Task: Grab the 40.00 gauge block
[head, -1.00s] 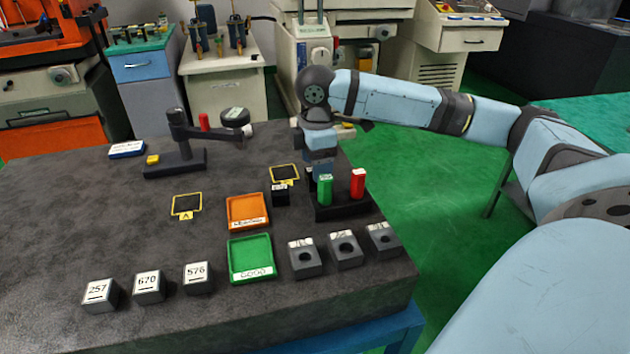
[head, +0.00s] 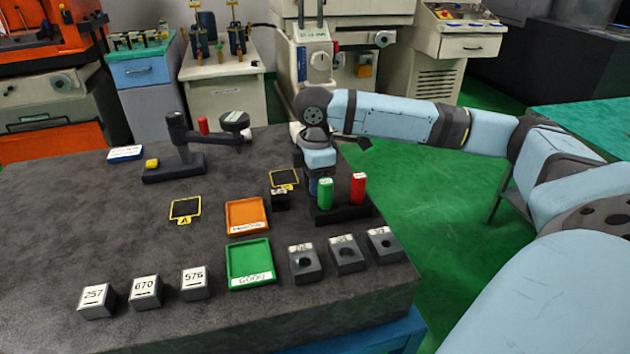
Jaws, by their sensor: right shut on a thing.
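My right gripper (head: 312,188) points down at the back right of the dark granite table (head: 110,215), just behind the green and red plugs. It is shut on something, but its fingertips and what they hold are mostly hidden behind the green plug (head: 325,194). A small dark block with a white label (head: 280,199) stands just left of it, in front of a yellow-framed black pad (head: 284,179). The label is too small to read, so I cannot tell which thing is the 40.00 gauge block. My left gripper is not in view.
The red plug (head: 358,188) stands with the green one in a black stand (head: 343,213). Orange (head: 233,230) and green (head: 234,285) trays, several labelled blocks, and a gauge stand (head: 160,175) occupy the table. The table's left middle is clear.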

